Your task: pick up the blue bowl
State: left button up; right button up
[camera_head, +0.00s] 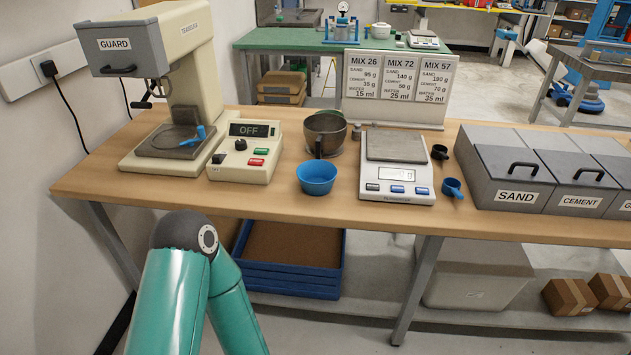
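The blue bowl (317,178) stands upright near the front edge of the wooden bench. It looks empty. It sits between the control box and the digital scale, just in front of a dark metal mixing bowl. A green arm of mine with a grey joint rises at the bottom left, below the bench edge. Neither of my grippers shows in the head view, and nothing of mine touches the bowl.
A control box (245,152) reading OFF and a mixer (177,85) stand left of the bowl. A scale (396,180) is close on its right, with a blue scoop (452,188) and lidded bins (517,180) beyond. The mixing bowl (326,132) is behind.

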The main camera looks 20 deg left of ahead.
aim_at(317, 177)
jog(key=u, duration=0.05)
jog(key=i, duration=0.85)
